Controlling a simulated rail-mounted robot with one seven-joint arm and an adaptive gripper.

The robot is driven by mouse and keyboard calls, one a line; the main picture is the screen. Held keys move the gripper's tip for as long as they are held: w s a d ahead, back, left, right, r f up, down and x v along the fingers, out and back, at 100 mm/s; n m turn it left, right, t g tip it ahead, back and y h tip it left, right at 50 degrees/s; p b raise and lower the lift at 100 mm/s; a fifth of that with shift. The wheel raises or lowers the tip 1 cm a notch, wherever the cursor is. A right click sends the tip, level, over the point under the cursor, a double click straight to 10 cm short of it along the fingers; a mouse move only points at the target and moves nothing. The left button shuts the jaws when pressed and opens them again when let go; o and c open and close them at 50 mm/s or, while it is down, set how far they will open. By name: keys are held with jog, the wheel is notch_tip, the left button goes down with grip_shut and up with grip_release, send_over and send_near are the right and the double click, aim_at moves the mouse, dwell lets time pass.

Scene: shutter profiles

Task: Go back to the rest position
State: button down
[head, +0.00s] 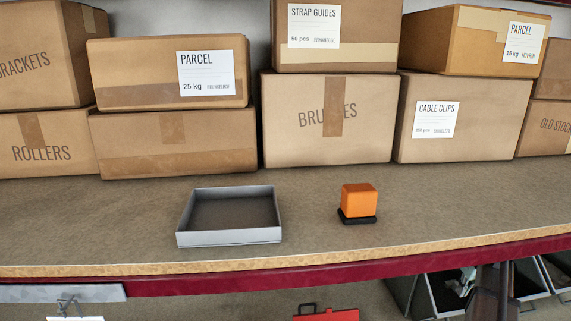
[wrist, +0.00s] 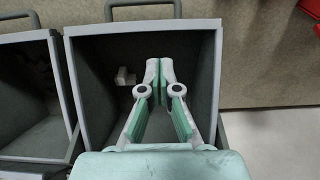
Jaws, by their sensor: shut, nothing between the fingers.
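My gripper (wrist: 159,72) shows in the wrist view with its two fingers together and nothing between them. It is above an open grey bin (wrist: 90,100). A small pale piece (wrist: 125,76) lies inside that bin, left of the fingertips. In the head view I cannot clearly make out the gripper.
On the shelf board (head: 130,215) stand an empty-looking grey tray (head: 228,236) and an orange block (head: 359,198) on a black base. Cardboard boxes (head: 330,140) line the back. Grey bins (head: 412,295) and a red case (head: 330,315) are below the shelf edge.

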send_over(454, 304)
jog(key=s+a, duration=0.4)
notch_tip(454, 304, down, 7)
jog(key=shift+f, duration=0.2)
jog(key=shift+w+d+r, duration=0.1)
jog(key=shift+w+r, duration=0.3)
jog(key=shift+r, duration=0.05)
jog(key=shift+w+r, duration=0.3)
